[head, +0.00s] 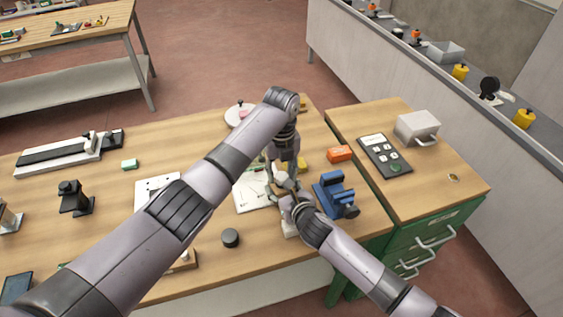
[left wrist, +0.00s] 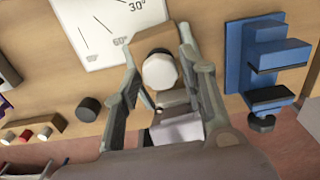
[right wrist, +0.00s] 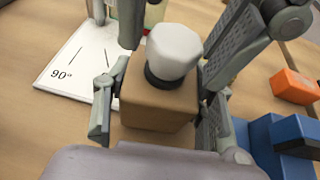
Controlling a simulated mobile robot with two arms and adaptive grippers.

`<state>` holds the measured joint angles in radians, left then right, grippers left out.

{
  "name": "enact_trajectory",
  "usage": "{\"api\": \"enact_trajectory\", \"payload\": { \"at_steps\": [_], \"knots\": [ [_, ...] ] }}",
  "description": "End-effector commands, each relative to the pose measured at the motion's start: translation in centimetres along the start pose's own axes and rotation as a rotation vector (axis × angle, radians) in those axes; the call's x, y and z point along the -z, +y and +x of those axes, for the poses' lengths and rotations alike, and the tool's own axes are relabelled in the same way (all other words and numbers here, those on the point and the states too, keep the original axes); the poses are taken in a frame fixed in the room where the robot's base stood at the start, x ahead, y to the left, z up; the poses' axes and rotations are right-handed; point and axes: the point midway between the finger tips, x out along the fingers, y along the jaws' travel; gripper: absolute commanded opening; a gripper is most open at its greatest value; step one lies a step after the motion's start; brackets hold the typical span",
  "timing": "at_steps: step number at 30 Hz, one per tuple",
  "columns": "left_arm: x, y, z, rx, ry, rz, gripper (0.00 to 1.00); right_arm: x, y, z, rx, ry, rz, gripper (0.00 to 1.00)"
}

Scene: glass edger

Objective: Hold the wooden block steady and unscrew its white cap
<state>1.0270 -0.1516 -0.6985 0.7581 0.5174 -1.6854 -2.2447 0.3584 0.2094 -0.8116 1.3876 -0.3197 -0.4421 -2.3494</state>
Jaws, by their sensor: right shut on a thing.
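The wooden block (right wrist: 155,108) stands upright with its white cap (right wrist: 174,50) on top, above a dark ring, in the right wrist view. My right gripper (right wrist: 160,112) is shut on the block from both sides. In the left wrist view I look down on the white cap (left wrist: 160,70) and part of the block (left wrist: 158,40). My left gripper (left wrist: 159,62) is open, its fingers on either side of the cap with gaps between. In the head view my left gripper (head: 281,170) is above my right gripper (head: 287,198); the arms hide most of the block.
A blue vise-like fixture (head: 335,194) stands close to the right of the grippers. A white angle sheet (head: 252,192) lies on the table to the left. An orange box (head: 339,153) and a dark round piece (head: 230,238) are nearby.

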Motion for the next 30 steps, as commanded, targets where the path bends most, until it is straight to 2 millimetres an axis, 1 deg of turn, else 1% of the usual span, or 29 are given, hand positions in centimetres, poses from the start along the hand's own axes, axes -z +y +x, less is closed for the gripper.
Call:
{"api": "enact_trajectory", "payload": {
  "at_steps": [4,11,14,27,29,30],
  "knots": [
    [0.01,-0.01,0.73,0.0,-0.001,0.0,0.38,-0.08,0.0,0.0,0.0,-0.001,0.0,0.0],
    [0.01,-0.02,0.81,0.0,-0.001,0.0,0.38,-0.07,0.0,0.0,0.0,-0.001,0.0,0.0],
    [0.01,-0.03,0.8,0.0,-0.001,0.0,0.33,-0.07,0.0,0.0,0.0,-0.001,0.0,0.0],
    [0.01,-0.05,0.77,0.001,-0.001,0.0,0.04,-0.07,0.02,0.0,-0.001,-0.001,0.0,0.0],
    [0.02,-0.06,0.77,0.001,-0.001,0.0,0.0,-0.07,0.03,0.0,-0.001,-0.001,0.0,0.0],
    [0.01,-0.06,0.76,0.001,-0.001,0.0,0.0,-0.07,0.03,0.0,-0.001,-0.001,0.0,0.0]
  ]
}}
